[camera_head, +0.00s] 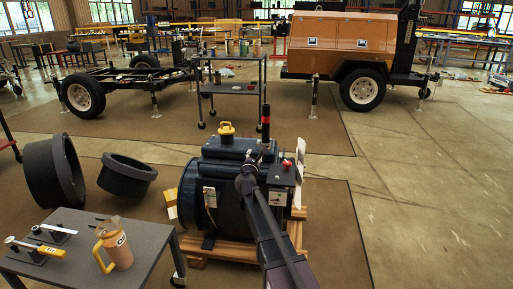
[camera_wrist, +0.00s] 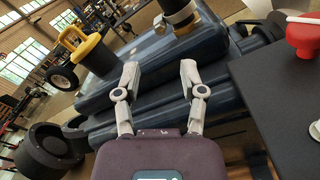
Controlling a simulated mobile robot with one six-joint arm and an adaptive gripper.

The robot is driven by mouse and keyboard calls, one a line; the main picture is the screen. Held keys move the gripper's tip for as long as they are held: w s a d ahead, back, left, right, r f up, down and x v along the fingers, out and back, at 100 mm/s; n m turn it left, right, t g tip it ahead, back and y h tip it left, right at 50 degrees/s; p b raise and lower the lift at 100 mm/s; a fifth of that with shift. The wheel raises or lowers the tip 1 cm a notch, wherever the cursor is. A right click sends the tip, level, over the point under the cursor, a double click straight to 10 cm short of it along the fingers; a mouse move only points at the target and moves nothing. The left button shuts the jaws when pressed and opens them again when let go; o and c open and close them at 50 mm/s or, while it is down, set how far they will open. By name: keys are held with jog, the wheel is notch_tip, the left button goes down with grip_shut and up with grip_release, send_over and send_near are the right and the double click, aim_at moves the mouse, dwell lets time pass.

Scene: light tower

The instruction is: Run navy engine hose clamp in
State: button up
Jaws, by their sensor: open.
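The navy engine (camera_head: 225,200) stands on a wooden pallet in the middle of the head view. In the wrist view its ribbed dark-blue top (camera_wrist: 155,65) fills the middle, tilted. My gripper (camera_wrist: 160,72) is open, its two grey fingers apart with nothing between them, over the engine top. A dark cylinder with a brass-coloured band and a silvery end (camera_wrist: 180,14) stands beyond the fingertips; I cannot tell whether this is the hose clamp. In the head view my arm hides part of the engine's right side, and no clamp can be made out.
A yellow cap (camera_head: 226,129) sits on the engine's top left. A red-and-black upright post (camera_head: 266,122) rises behind my gripper. A grey table (camera_head: 150,240) with a tan mug (camera_head: 114,246) stands front left. Two black rings (camera_head: 128,176) lie nearby. The floor at right is clear.

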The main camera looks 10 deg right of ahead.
aim_at(258, 145)
jog(key=x, duration=0.8)
jog(key=shift+w, duration=0.15)
grip_shut()
